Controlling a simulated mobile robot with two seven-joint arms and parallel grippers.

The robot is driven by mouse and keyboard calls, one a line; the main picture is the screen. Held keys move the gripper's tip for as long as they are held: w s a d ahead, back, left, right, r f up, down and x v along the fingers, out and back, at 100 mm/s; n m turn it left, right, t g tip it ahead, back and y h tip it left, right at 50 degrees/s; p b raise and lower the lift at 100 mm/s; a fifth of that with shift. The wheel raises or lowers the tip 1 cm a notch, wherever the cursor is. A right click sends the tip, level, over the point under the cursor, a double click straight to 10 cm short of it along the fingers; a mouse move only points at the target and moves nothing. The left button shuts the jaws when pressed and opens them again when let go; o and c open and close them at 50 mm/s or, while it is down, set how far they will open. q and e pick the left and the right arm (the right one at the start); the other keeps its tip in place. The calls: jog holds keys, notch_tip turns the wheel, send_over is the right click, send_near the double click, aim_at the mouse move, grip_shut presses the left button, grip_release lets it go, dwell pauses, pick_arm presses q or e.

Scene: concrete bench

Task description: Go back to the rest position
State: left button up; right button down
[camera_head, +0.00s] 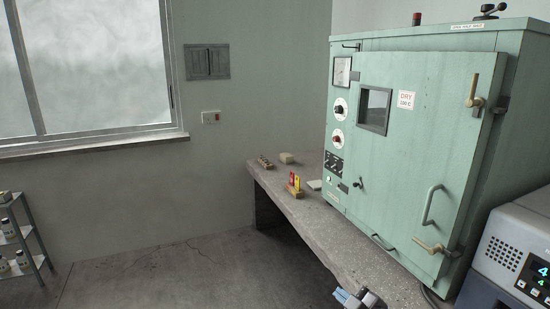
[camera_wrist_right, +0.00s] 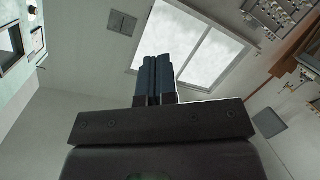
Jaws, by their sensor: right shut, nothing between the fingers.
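My right gripper (camera_head: 358,298) shows at the bottom edge of the head view, in front of the concrete bench's (camera_head: 345,240) front edge. In the right wrist view its two dark fingers (camera_wrist_right: 157,78) are pressed together with nothing between them. They point towards the window (camera_wrist_right: 190,45), and the picture is tilted. My left gripper is in neither view.
A green oven (camera_head: 410,150) with its door closed stands on the bench. A grey device (camera_head: 515,255) is at the right edge. Red and yellow items in a small wooden block (camera_head: 295,192) stand near the bench's left end. A shelf (camera_head: 25,235) stands at far left; the floor between is clear.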

jog(key=s+d+f+m+h, duration=0.2)
jog(key=s+d+f+m, duration=0.2)
jog(key=s, duration=0.4)
jog(key=s+d+f+m+g+h+b, duration=0.1)
jog(key=s+d+f+m+h, duration=0.1)
jog(key=s+f, duration=0.5)
jog(key=s+d+f+m+g+h, duration=0.1)
jog(key=s+d+f+m+h, duration=0.2)
jog(key=s, duration=0.8)
notch_tip(320, 180, down, 3)
jog(key=d+m, duration=0.2)
jog(key=shift+s+d+m, duration=0.2)
jog(key=shift+d+m, duration=0.1)
jog(key=shift+d, duration=0.05)
